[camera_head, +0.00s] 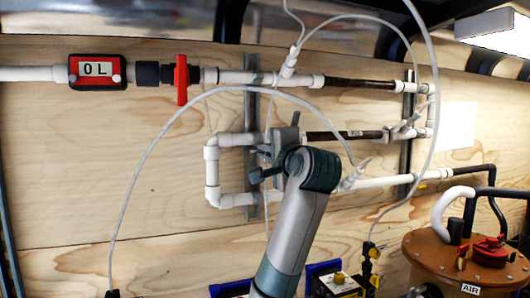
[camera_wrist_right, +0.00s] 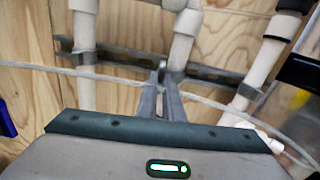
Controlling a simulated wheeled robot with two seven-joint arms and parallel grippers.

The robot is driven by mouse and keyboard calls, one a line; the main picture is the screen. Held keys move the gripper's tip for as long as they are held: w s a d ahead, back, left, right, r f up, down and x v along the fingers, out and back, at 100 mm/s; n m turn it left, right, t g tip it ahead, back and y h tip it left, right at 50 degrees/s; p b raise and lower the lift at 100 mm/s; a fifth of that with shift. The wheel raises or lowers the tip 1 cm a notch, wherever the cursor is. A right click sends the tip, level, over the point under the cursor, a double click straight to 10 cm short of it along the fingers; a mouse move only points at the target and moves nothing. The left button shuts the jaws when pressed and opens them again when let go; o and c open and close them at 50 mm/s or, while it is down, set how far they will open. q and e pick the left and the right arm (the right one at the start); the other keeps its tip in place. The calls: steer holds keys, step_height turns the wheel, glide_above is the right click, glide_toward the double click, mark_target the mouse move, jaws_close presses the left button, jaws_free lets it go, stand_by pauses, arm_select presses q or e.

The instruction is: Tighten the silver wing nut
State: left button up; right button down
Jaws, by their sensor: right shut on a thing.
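My right gripper (camera_head: 264,162) reaches up from the bottom of the head view to a vertical metal strut (camera_head: 252,104) on the wooden wall, beside white pipes. In the right wrist view its two fingers (camera_wrist_right: 161,78) are nearly together, their tips at a grey metal rail (camera_wrist_right: 205,73) that runs across the wall. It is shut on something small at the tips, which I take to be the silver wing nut. The nut itself is hidden by the fingers, so I cannot tell how it is turned. My left gripper is not in view.
White pipes (camera_head: 212,170) with dark sections run around the gripper. A thin white hose (camera_head: 150,150) arches across the front. A red flow meter (camera_head: 97,72) and a red valve handle (camera_head: 181,80) are at upper left. A brown tank (camera_head: 430,250) stands at lower right.

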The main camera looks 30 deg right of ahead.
steer(key=c, duration=1.9)
jaws_free()
steer(key=shift+d, duration=0.1)
steer(key=p+v, duration=0.3)
steer(key=v, duration=0.9)
steer(key=shift+w, duration=0.1)
